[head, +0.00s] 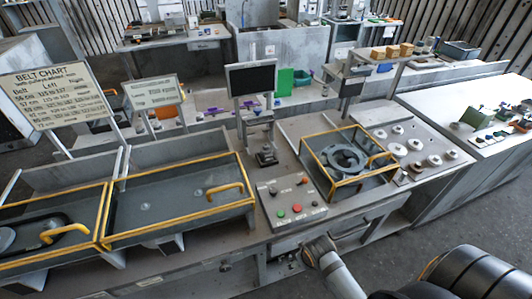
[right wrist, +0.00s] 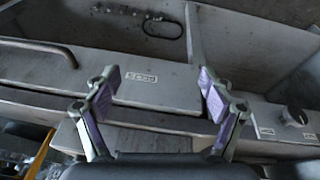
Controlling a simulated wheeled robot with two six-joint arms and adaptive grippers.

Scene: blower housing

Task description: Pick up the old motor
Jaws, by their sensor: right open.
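I cannot pick out the old motor for certain in either view. In the head view, a grey ring-shaped part (head: 343,158) sits inside a yellow-edged guarded bay (head: 333,186) right of the middle of the bench. Whether a motor is in it cannot be told. My right gripper (right wrist: 157,90) shows in the right wrist view with its two purple-padded fingers wide apart and nothing between them. Beyond its fingers is a grey metal panel (right wrist: 140,66) with a small white label. My left gripper is not in view.
A control panel with red and green buttons (head: 296,208) lies left of the bay. Several round parts (head: 415,145) stand on a plate to its right. Yellow-edged trays (head: 175,232) fill the left bench. A small monitor (head: 251,78) stands behind.

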